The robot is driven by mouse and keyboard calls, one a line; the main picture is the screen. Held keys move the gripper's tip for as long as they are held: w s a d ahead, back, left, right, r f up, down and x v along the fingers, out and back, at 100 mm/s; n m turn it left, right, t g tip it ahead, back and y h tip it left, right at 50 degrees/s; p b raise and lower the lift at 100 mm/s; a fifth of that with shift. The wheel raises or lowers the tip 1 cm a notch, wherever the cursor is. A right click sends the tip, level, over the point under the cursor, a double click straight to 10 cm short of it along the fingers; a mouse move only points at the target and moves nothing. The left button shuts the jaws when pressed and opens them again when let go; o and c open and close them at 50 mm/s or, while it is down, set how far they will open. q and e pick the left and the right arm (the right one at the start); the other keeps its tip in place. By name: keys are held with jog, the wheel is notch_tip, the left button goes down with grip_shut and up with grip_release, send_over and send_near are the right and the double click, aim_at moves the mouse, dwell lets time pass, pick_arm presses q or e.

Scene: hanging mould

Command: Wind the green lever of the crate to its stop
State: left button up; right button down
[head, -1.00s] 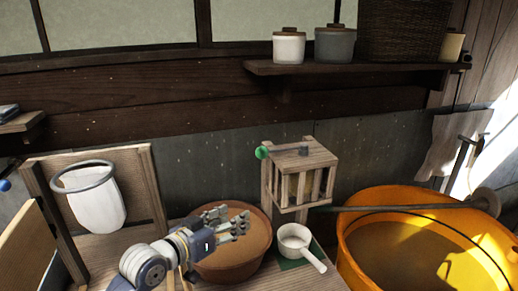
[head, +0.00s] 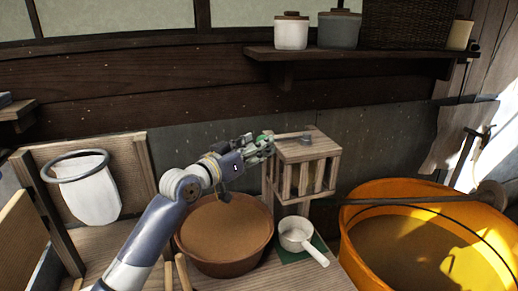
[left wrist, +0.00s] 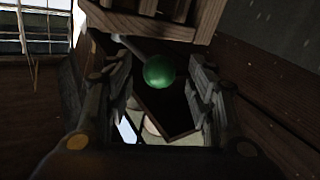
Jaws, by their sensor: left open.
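The wooden slatted crate (head: 315,168) stands on a post at the middle of the head view. Its lever lies across the top, from a grey hub (head: 305,139) to a green knob (head: 263,141) at the crate's left edge. In the left wrist view the green knob (left wrist: 159,71) sits between the two fingers. My left gripper (head: 262,147) is at the knob, its fingers open on either side of it; contact is not clear. In the left wrist view the crate (left wrist: 150,22) is at the top. My right gripper is not in view.
A brown tub (head: 225,262) stands below my left arm. A white ladle (head: 297,238) lies on a green mat under the crate. An orange tub (head: 350,240) is at the right. A shelf (head: 365,53) with jars runs above. A white bag (head: 92,195) hangs at left.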

pick_arm(q)
jog(key=shift+w+d, duration=0.45)
jog(key=shift+w, duration=0.1)
jog(key=shift+c, duration=0.3)
grip_shut()
